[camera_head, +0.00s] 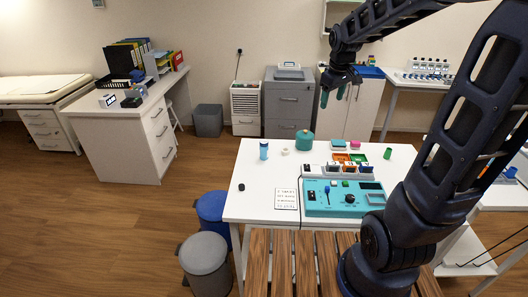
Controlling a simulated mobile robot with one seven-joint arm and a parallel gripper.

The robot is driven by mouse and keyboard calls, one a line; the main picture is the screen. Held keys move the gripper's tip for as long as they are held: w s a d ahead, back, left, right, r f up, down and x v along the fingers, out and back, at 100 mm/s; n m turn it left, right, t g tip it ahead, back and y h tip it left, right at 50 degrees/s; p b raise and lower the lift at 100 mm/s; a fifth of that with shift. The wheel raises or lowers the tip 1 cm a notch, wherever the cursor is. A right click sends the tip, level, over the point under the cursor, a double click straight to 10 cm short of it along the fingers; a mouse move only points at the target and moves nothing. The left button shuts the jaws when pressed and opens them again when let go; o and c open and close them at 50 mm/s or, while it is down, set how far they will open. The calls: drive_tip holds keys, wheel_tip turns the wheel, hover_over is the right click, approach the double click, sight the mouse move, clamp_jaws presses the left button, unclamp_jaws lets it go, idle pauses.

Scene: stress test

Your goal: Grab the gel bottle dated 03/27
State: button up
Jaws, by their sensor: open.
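A small blue bottle (264,150) stands upright at the back left of the white table. I cannot read any date on it, and I cannot tell whether it is the gel bottle dated 03/27. No other object shows a legible 03/27 date. My gripper (332,97) is open and empty, fingers pointing down, well above the back of the table. It is up and to the right of the blue bottle and apart from everything.
A teal device (343,198) with knobs fills the table's front middle. A teal round container (304,140), a green cylinder (387,153) and orange and green trays (341,157) stand behind it. The white table (252,205) is mostly clear at left.

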drive_tip(key=w+a+f+n+g, duration=0.1)
drive_tip(key=w+a+f+n, duration=0.4)
drive_tip(key=w+a+f, duration=0.6)
drive_tip(key=n+g, duration=0.2)
drive_tip(key=n, duration=0.3)
hover_over(266, 142)
wheel_tip(266, 142, down, 13)
drive_tip(key=shift+f, duration=0.1)
wheel_tip(266, 142, down, 6)
drive_tip(key=shift+r, duration=0.15)
drive_tip(key=shift+w+a+f, duration=0.1)
drive_tip(key=shift+a+f, duration=0.15)
drive_tip(key=shift+f, duration=1.05)
drive_tip(key=shift+w+a+f, duration=0.1)
drive_tip(key=shift+a+f, duration=0.1)
drive_tip(key=shift+f, duration=1.1)
drive_tip(key=c, duration=1.1)
